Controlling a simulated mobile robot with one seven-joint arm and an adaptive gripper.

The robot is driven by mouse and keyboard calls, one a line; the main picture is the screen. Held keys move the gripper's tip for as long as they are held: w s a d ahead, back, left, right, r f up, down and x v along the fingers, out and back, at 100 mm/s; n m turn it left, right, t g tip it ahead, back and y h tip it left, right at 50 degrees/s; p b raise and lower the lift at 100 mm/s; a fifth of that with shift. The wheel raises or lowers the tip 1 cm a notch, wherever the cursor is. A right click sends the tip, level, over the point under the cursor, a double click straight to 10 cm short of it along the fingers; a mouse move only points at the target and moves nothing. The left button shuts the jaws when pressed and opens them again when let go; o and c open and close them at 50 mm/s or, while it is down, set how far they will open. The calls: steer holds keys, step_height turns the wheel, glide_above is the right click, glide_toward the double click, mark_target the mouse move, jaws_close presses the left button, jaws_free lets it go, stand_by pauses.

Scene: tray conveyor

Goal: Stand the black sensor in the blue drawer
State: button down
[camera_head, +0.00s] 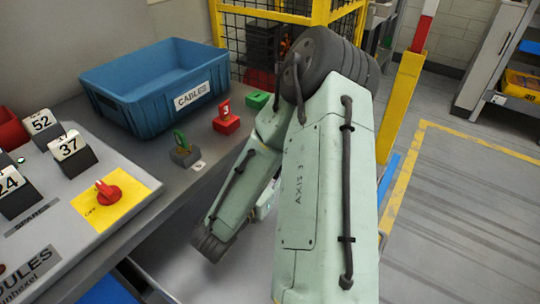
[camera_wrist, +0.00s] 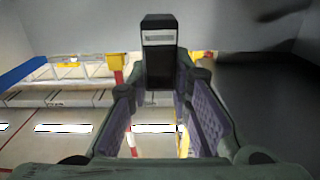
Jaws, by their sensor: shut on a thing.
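The black sensor (camera_wrist: 158,62) is an upright-looking dark block with a pale label band near its top in the wrist view. My gripper (camera_wrist: 162,88) is shut on it, with a finger on each side. In the head view my arm hides the gripper and the sensor. A blue panel (camera_head: 108,291) shows at the bottom edge of the head view, below the counter. I cannot tell whether it belongs to the blue drawer. No drawer interior can be made out for certain.
A blue crate (camera_head: 130,112) labelled CABLES stands on the grey counter. Near it are a red block (camera_head: 226,122) marked 3, a green block (camera_head: 257,100) and a dark block (camera_head: 184,156) with a green top. A yellow post (camera_head: 400,105) stands right of my arm.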

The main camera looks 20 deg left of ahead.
steer(key=shift+d, duration=0.2)
steer(key=shift+f+b, duration=0.3)
steer(key=shift+b, duration=0.1)
steer(key=shift+f+b, duration=0.3)
steer(key=shift+b, duration=0.1)
steer(key=c, duration=1.5)
jaws_free()
steer(key=shift+o, duration=0.2)
steer(key=shift+r, duration=0.15)
